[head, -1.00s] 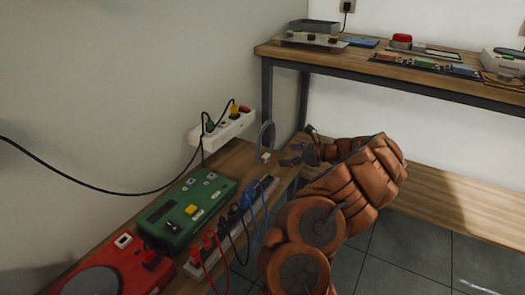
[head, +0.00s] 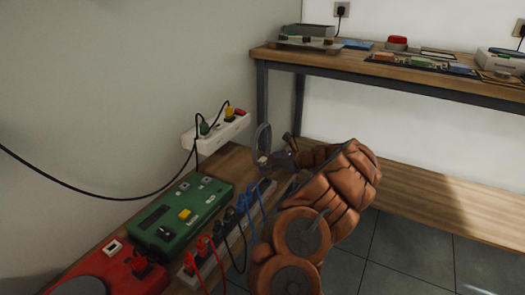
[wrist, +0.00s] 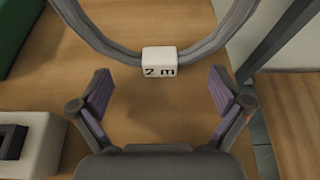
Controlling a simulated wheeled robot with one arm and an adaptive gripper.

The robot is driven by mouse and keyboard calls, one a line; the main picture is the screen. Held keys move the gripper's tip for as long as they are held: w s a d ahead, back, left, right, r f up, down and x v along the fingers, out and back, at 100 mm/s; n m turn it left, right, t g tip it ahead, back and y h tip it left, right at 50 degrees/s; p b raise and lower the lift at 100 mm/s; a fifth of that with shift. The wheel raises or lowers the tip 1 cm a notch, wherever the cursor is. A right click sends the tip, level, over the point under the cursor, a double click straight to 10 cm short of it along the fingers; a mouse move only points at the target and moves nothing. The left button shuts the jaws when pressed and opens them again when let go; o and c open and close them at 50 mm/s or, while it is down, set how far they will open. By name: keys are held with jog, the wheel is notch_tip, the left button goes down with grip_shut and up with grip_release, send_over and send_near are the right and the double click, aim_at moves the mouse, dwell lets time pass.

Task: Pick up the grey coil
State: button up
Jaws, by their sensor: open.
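The grey coil (head: 263,135) stands upright as a loop on the wooden bench, beyond the green box in the head view. In the wrist view the lower arc of the coil (wrist: 205,48) spans the top, with a white tag (wrist: 172,61) marked "2 m" at its bottom middle. My gripper (wrist: 164,88) is open, with the tag ahead of and between its two purple-padded fingers. The fingers look apart from the coil. In the head view my gripper (head: 275,160) is beside the coil's lower end, and part of it is hard to make out.
A green box (head: 180,215), a red device (head: 120,277) and a strip with red, black and blue leads (head: 232,235) crowd the near bench. A white power strip (head: 216,131) is left of the coil. A higher table (head: 400,78) stands behind.

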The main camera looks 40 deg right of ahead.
jog(key=shift+c, duration=0.3)
grip_shut()
dwell(0.6)
